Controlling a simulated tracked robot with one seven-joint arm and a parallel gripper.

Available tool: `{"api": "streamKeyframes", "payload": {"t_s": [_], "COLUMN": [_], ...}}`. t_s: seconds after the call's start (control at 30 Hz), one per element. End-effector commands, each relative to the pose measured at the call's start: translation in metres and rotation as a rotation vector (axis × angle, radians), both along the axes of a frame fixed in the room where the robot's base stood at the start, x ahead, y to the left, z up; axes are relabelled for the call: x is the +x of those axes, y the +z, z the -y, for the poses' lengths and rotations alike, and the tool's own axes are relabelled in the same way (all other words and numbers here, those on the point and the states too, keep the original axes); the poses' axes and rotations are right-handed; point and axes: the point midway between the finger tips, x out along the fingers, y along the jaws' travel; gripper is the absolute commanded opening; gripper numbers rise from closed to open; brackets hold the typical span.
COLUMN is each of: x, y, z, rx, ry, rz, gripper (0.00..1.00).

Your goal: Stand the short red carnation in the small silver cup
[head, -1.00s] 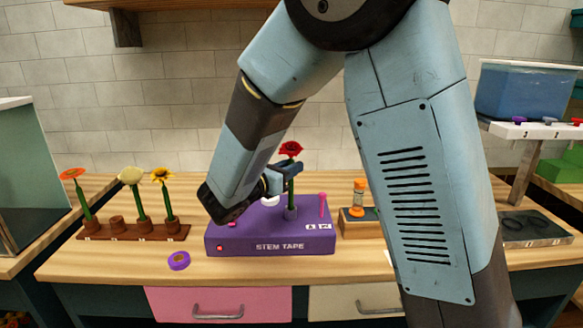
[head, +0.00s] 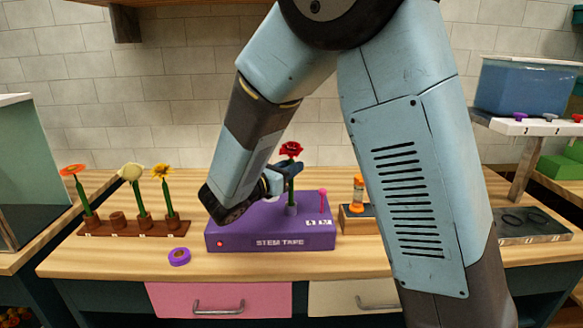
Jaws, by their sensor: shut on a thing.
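The short red carnation (head: 291,149) stands upright above the purple stem tape box. Its green stem runs down to a small silver-grey cup (head: 291,209) on top of the box. My gripper (head: 290,171) is shut on the carnation's stem, just below the bloom. The stem's lower end is at the cup; I cannot tell how deep it sits inside.
The stem tape box (head: 270,243) has a pink-headed pin (head: 323,200) at its right. A purple tape roll (head: 179,257) lies at front left. A brown rack (head: 130,229) holds several flowers. An orange-topped timer (head: 358,190) stands right. The front counter is mostly clear.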

Motion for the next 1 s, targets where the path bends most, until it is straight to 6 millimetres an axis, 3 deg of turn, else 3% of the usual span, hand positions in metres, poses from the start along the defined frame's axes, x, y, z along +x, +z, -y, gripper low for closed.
{"api": "streamKeyframes", "payload": {"t_s": [1.0], "x": [0.0003], "y": [-0.0076], "z": [0.0006], "rx": [0.0], "ry": [-0.001], "rz": [0.0], "gripper": [0.0]}}
